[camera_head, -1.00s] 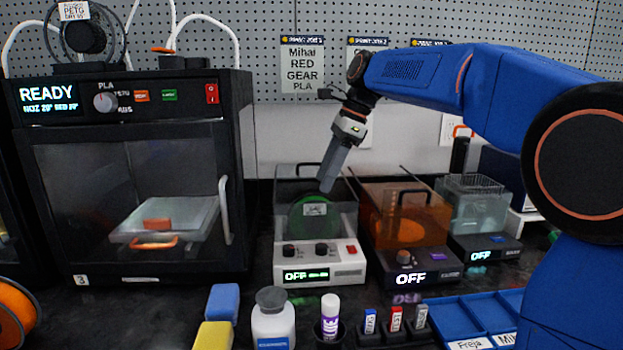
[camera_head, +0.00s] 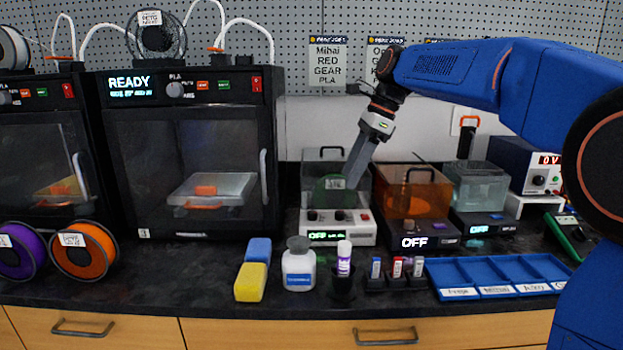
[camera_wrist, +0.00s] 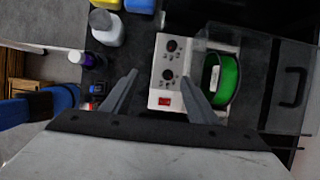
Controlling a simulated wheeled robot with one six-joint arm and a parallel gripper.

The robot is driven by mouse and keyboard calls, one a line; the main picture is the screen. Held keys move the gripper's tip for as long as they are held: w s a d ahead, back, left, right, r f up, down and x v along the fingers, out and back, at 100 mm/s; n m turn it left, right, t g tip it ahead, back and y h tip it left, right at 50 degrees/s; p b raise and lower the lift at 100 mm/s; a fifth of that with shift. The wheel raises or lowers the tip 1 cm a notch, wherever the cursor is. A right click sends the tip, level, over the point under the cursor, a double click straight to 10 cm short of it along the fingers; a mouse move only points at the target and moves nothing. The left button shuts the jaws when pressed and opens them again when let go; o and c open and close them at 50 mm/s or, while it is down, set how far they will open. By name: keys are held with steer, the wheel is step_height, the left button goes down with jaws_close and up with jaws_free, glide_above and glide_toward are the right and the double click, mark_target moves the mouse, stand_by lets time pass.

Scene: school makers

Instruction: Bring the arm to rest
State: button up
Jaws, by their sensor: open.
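My blue arm reaches in from the right in the head view. My gripper (camera_head: 354,170) hangs tilted down, its tips in front of or above the white machine (camera_head: 337,228) with an OFF display and a green spool inside. In the wrist view my gripper (camera_wrist: 158,92) shows two fingers spread apart with nothing between them. The white machine's control panel (camera_wrist: 172,76) lies beyond the fingers, and the green spool (camera_wrist: 226,78) is right of them. Whether the fingertips touch the machine I cannot tell.
An orange-lidded machine (camera_head: 412,200) and a clear tank (camera_head: 478,187) stand right of the white machine. A black printer (camera_head: 190,223) stands left. A white bottle (camera_head: 299,268), sponges (camera_head: 251,282) and a blue tray (camera_head: 432,281) line the counter front. Bare counter shows at front left.

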steer(key=s+d+f+n+t+h, duration=0.1)
steer(key=s+d+f+n, duration=0.45)
steer(key=s, duration=0.45)
steer(key=s+d+f+n+t+h, duration=0.15)
steer(key=s+d+f+n, duration=0.25)
steer(key=s+d, duration=0.4)
steer(key=s+d+f+n+t+h, duration=0.1)
steer(key=s+d+f+n, duration=0.1)
steer(key=s+f+n, duration=0.2)
steer(key=s+d+f+n+t+h, duration=0.1)
steer(key=s+d+f+n, duration=0.2)
steer(key=s+f, duration=0.7)
steer(key=shift+s+d+f+n, duration=0.15)
steer(key=shift+s+d+n, duration=0.15)
steer(key=shift+s+n, duration=0.55)
steer(key=shift+s, duration=0.1)
